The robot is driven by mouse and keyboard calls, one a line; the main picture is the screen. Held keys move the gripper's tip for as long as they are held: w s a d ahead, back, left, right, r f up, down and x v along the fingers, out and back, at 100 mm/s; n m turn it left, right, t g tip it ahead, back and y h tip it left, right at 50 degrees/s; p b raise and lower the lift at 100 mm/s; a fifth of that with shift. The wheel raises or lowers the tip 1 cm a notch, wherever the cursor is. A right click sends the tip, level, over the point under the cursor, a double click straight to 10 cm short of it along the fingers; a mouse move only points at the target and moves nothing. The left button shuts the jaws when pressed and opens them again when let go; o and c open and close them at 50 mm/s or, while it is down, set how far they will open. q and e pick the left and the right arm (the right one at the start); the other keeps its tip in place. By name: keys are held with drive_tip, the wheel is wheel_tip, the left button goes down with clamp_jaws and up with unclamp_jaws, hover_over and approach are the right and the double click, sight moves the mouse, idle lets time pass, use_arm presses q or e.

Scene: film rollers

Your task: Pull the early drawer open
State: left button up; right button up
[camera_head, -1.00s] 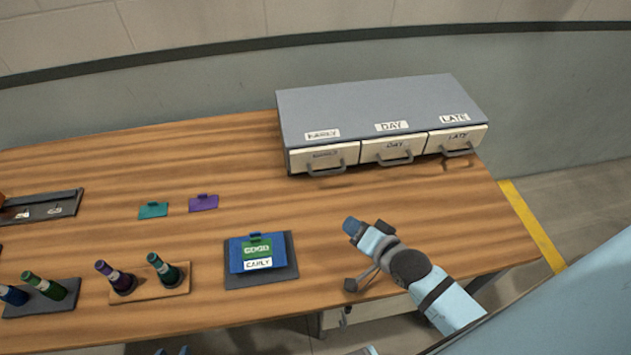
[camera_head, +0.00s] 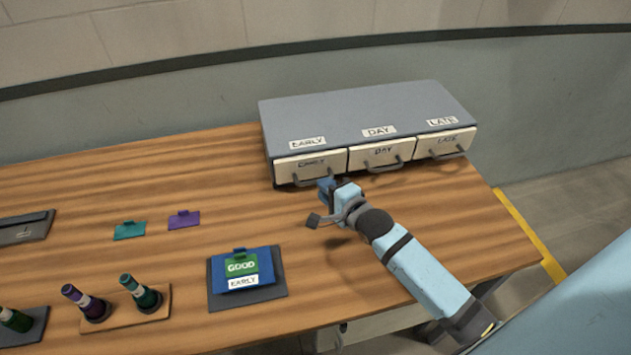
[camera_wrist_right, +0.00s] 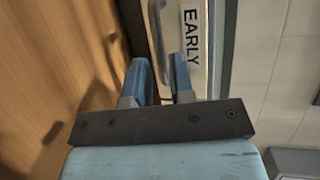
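The early drawer (camera_head: 297,170) is the left of three cream drawers in the grey cabinet (camera_head: 365,110). It looks shut, with a grey bar handle (camera_head: 313,180) on its front. My right gripper (camera_head: 326,188) is just in front of this handle, its blue fingers apart. In the right wrist view the right gripper (camera_wrist_right: 160,75) has a gap between its fingers, and the handle (camera_wrist_right: 156,28) lies ahead, in line with the gap. The EARLY label (camera_wrist_right: 191,35) is beside it. I cannot tell whether the fingers touch the handle. My left gripper is out of view.
The day drawer (camera_head: 373,154) and late drawer (camera_head: 446,144) look shut too. On the wooden table (camera_head: 150,195) are a blue EARLY clipboard (camera_head: 262,268), teal and purple tags, and dark bottles on bases. Table around the right forearm is clear.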

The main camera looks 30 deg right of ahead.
drive_tip(key=x, duration=0.4)
drive_tip(key=shift+w, duration=0.15)
drive_tip(key=shift+c, duration=0.2)
clamp_jaws()
drive_tip(key=s+a+p, duration=0.1)
drive_tip(key=s+p, duration=0.1)
drive_tip(key=s, duration=0.2)
drive_tip(key=s+a+p, duration=0.1)
drive_tip(key=s+p, duration=0.1)
drive_tip(key=s, duration=0.2)
drive_tip(key=s+a+p, duration=0.1)
drive_tip(key=s+p, duration=0.1)
drive_tip(key=s, duration=0.2)
drive_tip(key=shift+s+a+p, duration=0.2)
drive_tip(key=shift+s+p, duration=0.1)
drive_tip(key=shift+p, duration=0.1)
drive_tip(key=shift+s, duration=0.25)
